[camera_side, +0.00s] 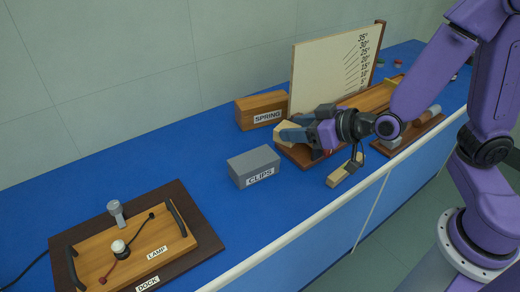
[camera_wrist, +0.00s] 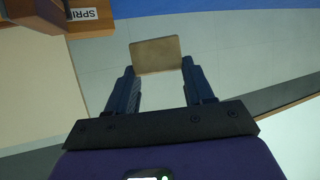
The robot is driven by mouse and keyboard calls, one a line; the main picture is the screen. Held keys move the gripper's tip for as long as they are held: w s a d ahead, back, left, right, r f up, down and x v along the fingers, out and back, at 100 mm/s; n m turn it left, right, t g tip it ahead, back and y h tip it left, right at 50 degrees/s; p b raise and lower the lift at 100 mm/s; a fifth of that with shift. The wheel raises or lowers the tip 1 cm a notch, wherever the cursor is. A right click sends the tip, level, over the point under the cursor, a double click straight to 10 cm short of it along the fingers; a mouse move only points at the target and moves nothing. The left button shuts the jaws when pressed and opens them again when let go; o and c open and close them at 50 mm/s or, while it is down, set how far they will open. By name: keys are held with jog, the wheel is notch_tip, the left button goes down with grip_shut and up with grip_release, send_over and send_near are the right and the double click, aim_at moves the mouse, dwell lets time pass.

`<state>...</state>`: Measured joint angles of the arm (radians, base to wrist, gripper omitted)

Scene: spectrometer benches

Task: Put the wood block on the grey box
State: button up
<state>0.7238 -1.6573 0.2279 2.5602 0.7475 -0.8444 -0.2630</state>
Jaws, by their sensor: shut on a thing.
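The wood block (camera_side: 284,134) is pale and plain. My gripper (camera_side: 291,133) is shut on it, with the fingers pointing left in the side view and the block at their tips. In the wrist view the block (camera_wrist: 156,55) sits between the two blue fingertips (camera_wrist: 157,72). The grey box (camera_side: 252,163), labelled CLIPS, stands on the blue bench, lower left of the block in the side view. Its top is bare. The block is apart from it. I cannot make out the grey box in the wrist view.
A brown wooden box labelled SPRING (camera_side: 262,109) stands behind the held block. An upright angle-scale board (camera_side: 325,68) rises behind my gripper. A lamp dock (camera_side: 203,234) lies at front left. A small wooden piece (camera_side: 344,171) lies near the front rail. Blue bench is clear left of the grey box.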

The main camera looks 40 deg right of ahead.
jog(key=shift+x, duration=2.75)
jog(key=w+f, duration=0.1)
jog(key=f, duration=0.1)
jog(key=w+a+f, duration=0.1)
jog(key=w, duration=0.1)
jog(key=w+f, duration=0.1)
jog(key=f, duration=0.1)
jog(key=shift+w+a+f, duration=0.35)
jog(key=shift+w+f, duration=0.1)
jog(key=shift+f, duration=1.5)
jog(key=shift+f, duration=0.15)
jog(key=o, duration=1.4)
jog(key=shift+o, duration=0.2)
jog(key=v, duration=1.2)
